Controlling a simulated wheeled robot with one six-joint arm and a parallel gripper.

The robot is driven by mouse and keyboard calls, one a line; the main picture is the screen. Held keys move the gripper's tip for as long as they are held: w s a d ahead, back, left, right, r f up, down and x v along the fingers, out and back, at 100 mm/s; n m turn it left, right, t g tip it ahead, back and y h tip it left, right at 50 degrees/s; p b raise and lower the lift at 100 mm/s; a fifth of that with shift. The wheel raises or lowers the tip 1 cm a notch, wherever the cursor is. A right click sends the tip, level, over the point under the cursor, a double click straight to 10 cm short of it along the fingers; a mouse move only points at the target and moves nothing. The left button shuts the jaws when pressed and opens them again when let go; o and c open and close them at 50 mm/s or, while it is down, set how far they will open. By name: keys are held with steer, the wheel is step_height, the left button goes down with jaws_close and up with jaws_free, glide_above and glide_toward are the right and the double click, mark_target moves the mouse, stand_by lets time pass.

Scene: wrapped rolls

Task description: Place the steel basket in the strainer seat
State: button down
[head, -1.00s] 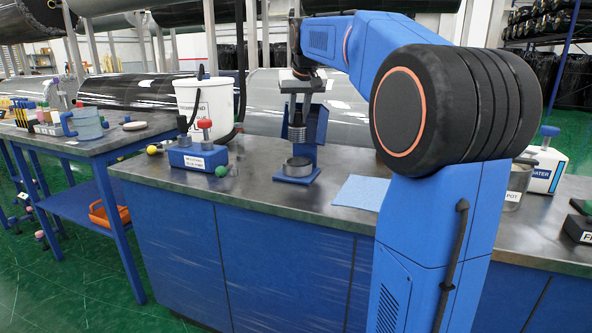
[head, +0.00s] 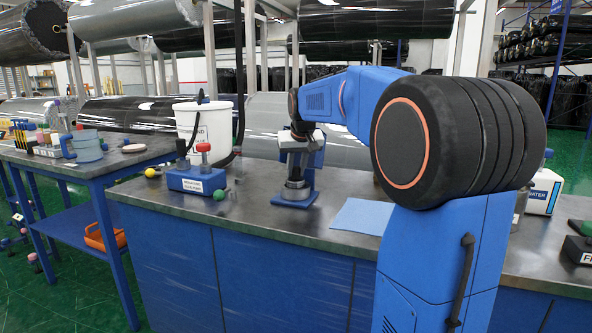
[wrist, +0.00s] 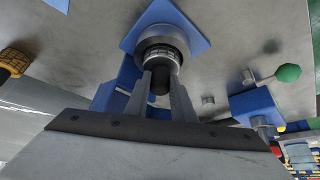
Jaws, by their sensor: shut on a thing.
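The steel basket (wrist: 162,56) is a ribbed metal cylinder with a dark knob on top. My gripper (wrist: 161,82) is shut on that knob, one finger on each side, in the wrist view. The strainer seat is a round grey steel ring (wrist: 158,33) on a blue base plate. The basket is at the ring's mouth, and its lower end is hidden; I cannot tell how deep it sits. In the head view my gripper (head: 297,169) points down over the seat (head: 295,189), and the basket is mostly hidden there.
A blue block with a red knob and green ball (head: 196,179) stands left of the seat. A white bucket (head: 205,130) is behind it. A blue cloth (head: 358,216) lies to the right. The bench front is clear.

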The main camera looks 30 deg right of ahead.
steer(key=c, duration=1.5)
jaws_free()
steer(key=shift+f, duration=0.1)
steer(key=v, duration=1.2)
steer(key=s+a+f+n, duration=0.1)
steer(key=s+a+f, duration=0.4)
steer(key=s+f, duration=0.4)
steer(key=s+a+f+n+y, duration=0.1)
steer(key=s+a+f, duration=0.5)
steer(key=s+f, duration=0.4)
steer(key=s+a+f+n+g, duration=0.1)
steer(key=s+a+f, duration=0.5)
steer(key=s+f, duration=0.4)
steer(key=shift+s+n+y, duration=0.3)
steer(key=shift+s+y, duration=0.1)
steer(key=shift+s, duration=1.95)
